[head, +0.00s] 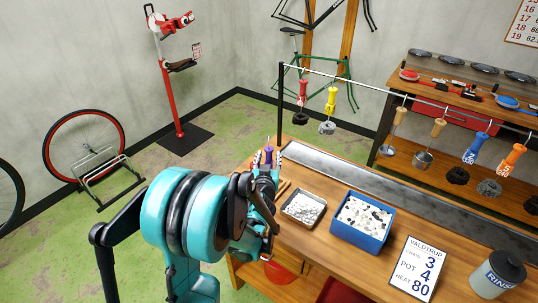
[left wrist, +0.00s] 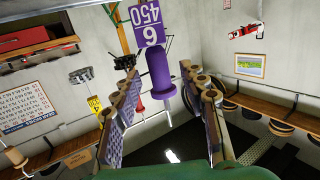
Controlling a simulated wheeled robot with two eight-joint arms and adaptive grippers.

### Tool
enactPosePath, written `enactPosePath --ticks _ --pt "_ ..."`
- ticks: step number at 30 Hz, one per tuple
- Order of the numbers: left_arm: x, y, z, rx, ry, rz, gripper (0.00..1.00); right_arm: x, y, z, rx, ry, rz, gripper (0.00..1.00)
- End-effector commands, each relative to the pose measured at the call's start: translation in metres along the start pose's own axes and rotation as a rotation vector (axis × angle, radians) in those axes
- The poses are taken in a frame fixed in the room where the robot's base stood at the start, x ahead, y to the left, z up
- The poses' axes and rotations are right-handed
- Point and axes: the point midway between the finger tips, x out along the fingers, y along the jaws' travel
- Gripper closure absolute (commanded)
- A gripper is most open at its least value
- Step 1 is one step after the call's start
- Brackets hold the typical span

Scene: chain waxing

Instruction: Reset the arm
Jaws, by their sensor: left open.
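My left gripper (head: 266,160) is open there. In the left wrist view its two padded fingers (left wrist: 165,105) stand apart on either side of a purple handle (left wrist: 159,72). Gaps show between the handle and both fingers. My right gripper is not in view.
A metal tray (head: 303,208), a blue bin (head: 362,222) of pale bits, a sign (head: 414,268) and a rinse can (head: 497,272) stand on the wooden table (head: 330,255). Several brushes hang from a rail (head: 345,81). The green floor (head: 110,225) at left holds a wheel stand.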

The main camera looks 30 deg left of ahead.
Motion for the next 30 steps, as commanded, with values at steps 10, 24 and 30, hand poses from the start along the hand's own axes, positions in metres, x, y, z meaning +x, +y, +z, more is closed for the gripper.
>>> enactPosePath --ticks 10,24,30 --pt "-0.074 0.001 0.000 0.001 0.000 0.002 0.57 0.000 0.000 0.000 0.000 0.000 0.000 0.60" --pt "-0.097 0.000 -0.001 0.002 -0.017 -0.005 0.57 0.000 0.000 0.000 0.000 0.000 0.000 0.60" --pt "-0.126 0.003 0.006 0.031 -0.178 -0.026 0.57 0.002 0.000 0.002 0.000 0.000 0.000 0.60"
